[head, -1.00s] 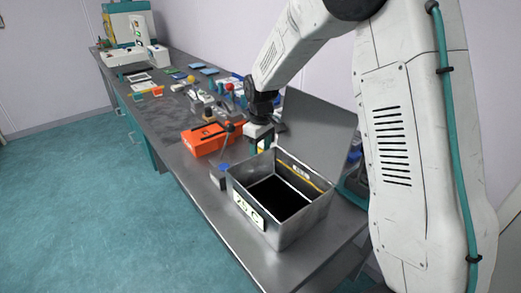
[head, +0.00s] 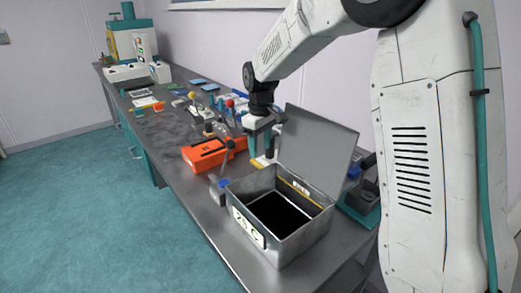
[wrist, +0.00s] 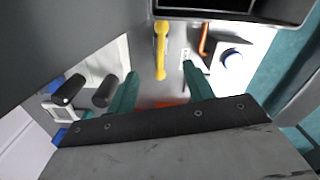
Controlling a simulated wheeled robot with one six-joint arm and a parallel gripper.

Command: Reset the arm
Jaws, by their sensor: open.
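My arm reaches in from the upper right in the head view. My gripper (head: 261,152) hangs above the bench, just behind the open metal box, with its teal fingers pointing down. In the wrist view my gripper (wrist: 160,72) shows its two teal fingers apart, with nothing held between them. A yellow bar-shaped thing (wrist: 161,48) appears beyond the fingertips; I cannot tell whether it is touched.
The open metal box (head: 288,246) with its raised lid (head: 318,140) stands close to my gripper. An orange case (head: 208,154) lies to the left. Several small items and a teal machine (head: 128,42) stand farther along the grey bench (head: 185,125). The floor at left is clear.

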